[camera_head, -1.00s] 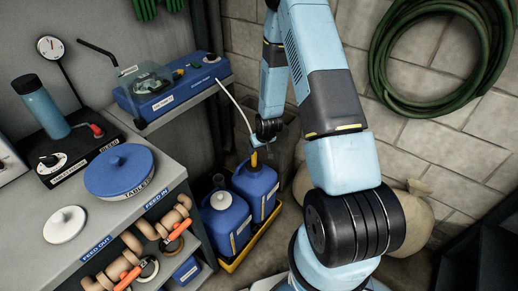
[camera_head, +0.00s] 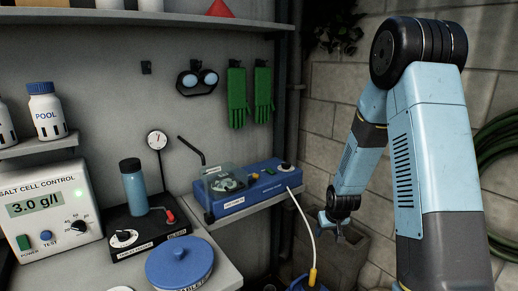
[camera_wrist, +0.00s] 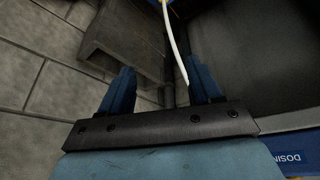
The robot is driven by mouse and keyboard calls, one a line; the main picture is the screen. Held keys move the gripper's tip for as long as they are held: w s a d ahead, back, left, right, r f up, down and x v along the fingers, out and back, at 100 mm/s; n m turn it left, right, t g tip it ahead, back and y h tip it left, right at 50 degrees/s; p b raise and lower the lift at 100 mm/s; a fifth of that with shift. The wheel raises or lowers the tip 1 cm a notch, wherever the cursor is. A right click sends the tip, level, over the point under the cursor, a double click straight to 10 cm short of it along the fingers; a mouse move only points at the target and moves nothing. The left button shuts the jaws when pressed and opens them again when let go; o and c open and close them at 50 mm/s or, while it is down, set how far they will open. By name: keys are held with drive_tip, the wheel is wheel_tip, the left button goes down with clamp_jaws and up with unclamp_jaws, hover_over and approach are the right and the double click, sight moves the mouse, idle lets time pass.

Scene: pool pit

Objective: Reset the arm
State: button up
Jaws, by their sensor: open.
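My gripper (camera_head: 332,222) hangs at the end of my folded light-blue arm, right of the blue dosing pump and in front of the block wall. In the wrist view my gripper (camera_wrist: 160,88) shows two blue fingers set wide apart with nothing held between them. A white hose (camera_wrist: 172,45) runs behind the fingers, apart from them as far as I can tell. In the head view the hose (camera_head: 304,213) runs from the pump (camera_head: 247,187) down to a yellow stem (camera_head: 312,277) on a blue container, mostly cut off by the lower edge.
The salt cell control box (camera_head: 45,215) stands at left. The blue tablet lid (camera_head: 180,262) and filter unit (camera_head: 133,188) are on the bench. Green gloves (camera_head: 237,98) and goggles (camera_head: 197,81) hang on the wall. A grey block-like box (camera_head: 348,255) stands below my gripper.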

drive_tip(key=s+v, duration=0.1)
drive_tip(key=v, duration=2.4)
drive_tip(key=s+r, duration=0.5)
drive_tip(key=s, duration=0.5)
drive_tip(key=s+a+r+m, duration=0.1)
drive_tip(key=s+r, duration=0.4)
drive_tip(key=s, duration=0.5)
drive_tip(key=shift+s+a+r+m+t, duration=0.25)
drive_tip(key=shift+a+r+m+t, duration=0.05)
drive_tip(key=shift+r+t, duration=0.1)
